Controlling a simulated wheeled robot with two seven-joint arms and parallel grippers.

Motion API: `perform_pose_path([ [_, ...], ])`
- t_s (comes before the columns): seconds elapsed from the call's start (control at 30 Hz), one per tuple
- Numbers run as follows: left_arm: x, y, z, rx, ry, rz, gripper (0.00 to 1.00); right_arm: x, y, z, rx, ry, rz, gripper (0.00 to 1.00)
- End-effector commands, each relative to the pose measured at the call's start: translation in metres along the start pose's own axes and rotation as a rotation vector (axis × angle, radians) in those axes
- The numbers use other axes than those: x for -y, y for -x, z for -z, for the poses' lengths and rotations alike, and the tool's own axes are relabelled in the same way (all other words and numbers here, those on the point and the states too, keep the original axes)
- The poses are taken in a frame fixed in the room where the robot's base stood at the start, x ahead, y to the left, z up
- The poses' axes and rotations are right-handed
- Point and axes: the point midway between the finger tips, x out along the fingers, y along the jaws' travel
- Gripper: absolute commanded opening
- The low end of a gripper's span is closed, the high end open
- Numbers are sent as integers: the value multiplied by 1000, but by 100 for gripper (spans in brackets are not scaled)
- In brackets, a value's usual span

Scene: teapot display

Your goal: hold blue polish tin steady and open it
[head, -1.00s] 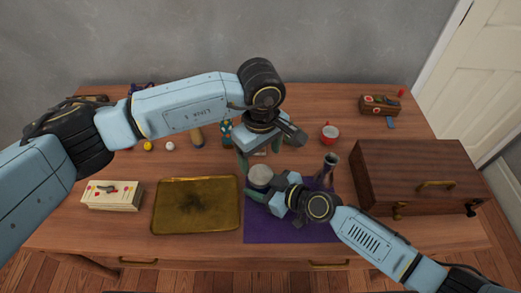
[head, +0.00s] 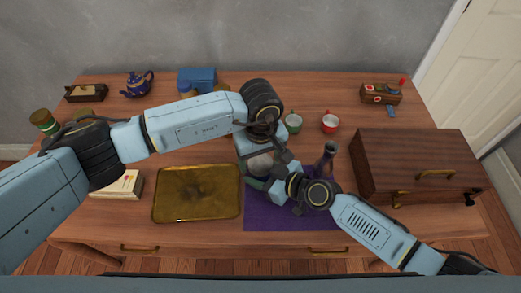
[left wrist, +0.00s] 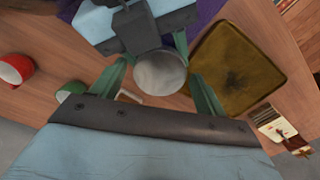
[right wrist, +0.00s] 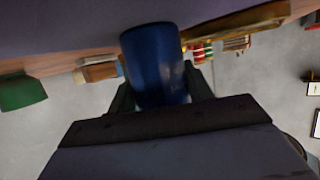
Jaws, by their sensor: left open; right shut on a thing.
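The blue polish tin (right wrist: 155,60) stands between the fingers of my right gripper (right wrist: 160,82), which is shut on it. Its round pale silver lid (left wrist: 160,72) faces up in the left wrist view. My left gripper (left wrist: 157,80) is open, with one green finger on either side of the lid; I cannot tell whether they touch it. In the head view, the lid (head: 261,165) is partly hidden under my left gripper, and the tin's blue side is hidden.
A purple cloth (head: 275,217) lies below the grippers. A brass tray (head: 197,195) is to the left, a dark vase (head: 329,157) close right, and a wooden chest (head: 415,160) farther right. Behind stand a red cup (head: 330,123), a green cup (head: 293,123) and a blue teapot (head: 137,84).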

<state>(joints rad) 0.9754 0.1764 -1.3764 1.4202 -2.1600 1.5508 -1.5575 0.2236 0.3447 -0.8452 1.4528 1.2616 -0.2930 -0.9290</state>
Motion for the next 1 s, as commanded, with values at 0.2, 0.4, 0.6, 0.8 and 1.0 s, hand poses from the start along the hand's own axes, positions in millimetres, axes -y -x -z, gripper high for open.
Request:
perform_pose_path([
  [0.2, 0, -3, 0, 0, -1, -1, 74, 0, 0, 0, 0, 0, 0, 0],
  [0.4, 0, -2, 0, 0, 0, 0, 58, 0, 0, 0, 0, 0, 0, 0],
  [0.6, 0, -2, 0, 0, 0, 0, 32, 0, 0, 0, 0, 0, 0, 0],
  [0.8, 0, -2, 0, 0, 63, 0, 29, 0, 0, 0, 0, 0, 0, 0],
  [1.0, 0, -2, 0, 0, 394, -1, 29, 0, 0, 0, 0, 0, -1, 0],
])
